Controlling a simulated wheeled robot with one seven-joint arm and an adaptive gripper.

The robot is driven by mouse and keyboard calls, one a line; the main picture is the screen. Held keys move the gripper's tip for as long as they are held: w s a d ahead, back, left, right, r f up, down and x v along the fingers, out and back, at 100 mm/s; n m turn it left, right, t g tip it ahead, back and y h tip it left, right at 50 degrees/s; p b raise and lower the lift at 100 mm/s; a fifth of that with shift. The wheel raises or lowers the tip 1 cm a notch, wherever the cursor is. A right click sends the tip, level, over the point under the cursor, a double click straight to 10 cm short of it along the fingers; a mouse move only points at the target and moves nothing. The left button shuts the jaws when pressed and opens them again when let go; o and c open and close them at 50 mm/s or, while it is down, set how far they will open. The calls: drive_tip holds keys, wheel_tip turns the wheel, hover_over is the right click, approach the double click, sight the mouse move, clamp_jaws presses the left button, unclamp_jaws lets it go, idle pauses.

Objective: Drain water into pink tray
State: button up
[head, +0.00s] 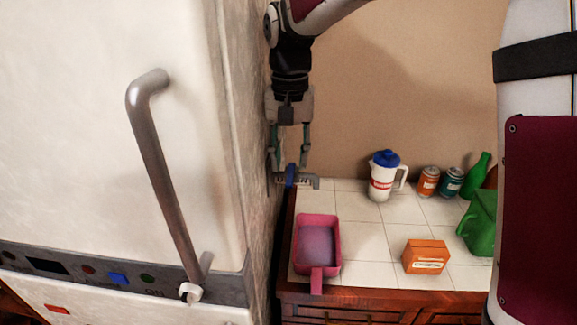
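The pink tray (318,272) sits on the white tiled counter close to the white appliance, with its handle pointing to the front. A greyish-purple surface shows inside it; I cannot tell whether this is water or the tray's floor. A small drain valve with a blue handle (291,175) and a grey spout (311,180) sticks out from the appliance's side, behind the tray in the picture. No stream of water shows at the spout. My gripper (290,163) points down over the valve. Its fingers are spread on either side of the blue handle, with visible gaps.
The white appliance (90,120) with a long metal handle (165,180) fills the left. On the counter (370,245) are an orange box (426,257), a white pitcher (382,178) with a blue lid, two cans (428,181), a green bottle (476,177) and a green container (481,224).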

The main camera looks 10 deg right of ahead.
sight(290, 179)
drive_tip(key=shift+f, duration=2.05)
drive_tip(key=shift+c, duration=0.3)
clamp_jaws()
